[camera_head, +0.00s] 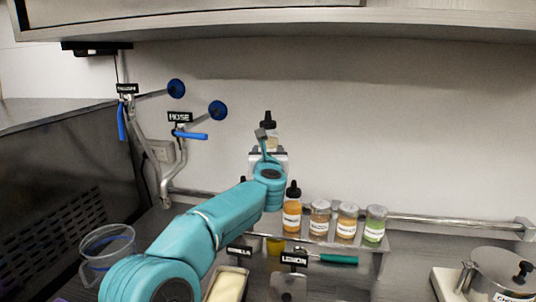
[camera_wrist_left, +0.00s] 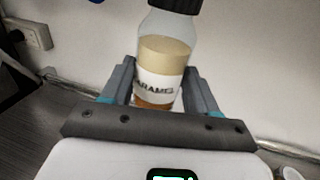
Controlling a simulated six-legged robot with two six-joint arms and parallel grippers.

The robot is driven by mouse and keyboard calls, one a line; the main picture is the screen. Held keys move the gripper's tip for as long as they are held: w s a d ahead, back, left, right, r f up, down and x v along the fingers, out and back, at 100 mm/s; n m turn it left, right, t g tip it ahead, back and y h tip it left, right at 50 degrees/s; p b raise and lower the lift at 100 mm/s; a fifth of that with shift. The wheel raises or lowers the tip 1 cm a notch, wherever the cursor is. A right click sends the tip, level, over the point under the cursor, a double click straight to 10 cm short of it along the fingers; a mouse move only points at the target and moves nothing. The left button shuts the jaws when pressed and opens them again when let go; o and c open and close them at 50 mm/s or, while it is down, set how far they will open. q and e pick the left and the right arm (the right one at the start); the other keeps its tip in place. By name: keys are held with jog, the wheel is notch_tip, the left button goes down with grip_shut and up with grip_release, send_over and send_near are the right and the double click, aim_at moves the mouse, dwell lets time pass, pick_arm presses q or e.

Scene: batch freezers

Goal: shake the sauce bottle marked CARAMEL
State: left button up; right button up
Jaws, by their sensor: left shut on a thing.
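The sauce bottle marked CARAMEL (camera_wrist_left: 164,55) fills the middle of the left wrist view. It is clear with a black cap, a pale yellow layer above and darker brown below, and its label reads "ARAMEL" with the first letter cut off. My left gripper (camera_head: 267,151) is shut on it, with a finger on each side (camera_wrist_left: 158,88). In the head view the bottle (camera_head: 271,143) stands roughly upright in the air above the shelf, mostly hidden by my gripper; its black cap shows. My right gripper is not in view.
A shelf holds an orange black-capped bottle (camera_head: 292,212) and jars with orange (camera_head: 347,222) and green (camera_head: 375,225) contents. Below are tubs, one pale yellow (camera_head: 227,285). A clear pitcher (camera_head: 107,252) stands left, a steel pot (camera_head: 502,272) right. Blue-handled taps (camera_head: 190,135) are on the wall.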

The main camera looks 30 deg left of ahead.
aim_at(268, 122)
pick_arm(q)
notch_tip(268, 122, up, 8)
jog(key=p, duration=0.7)
jog(key=shift+r, duration=0.2)
jog(key=shift+f, duration=0.15)
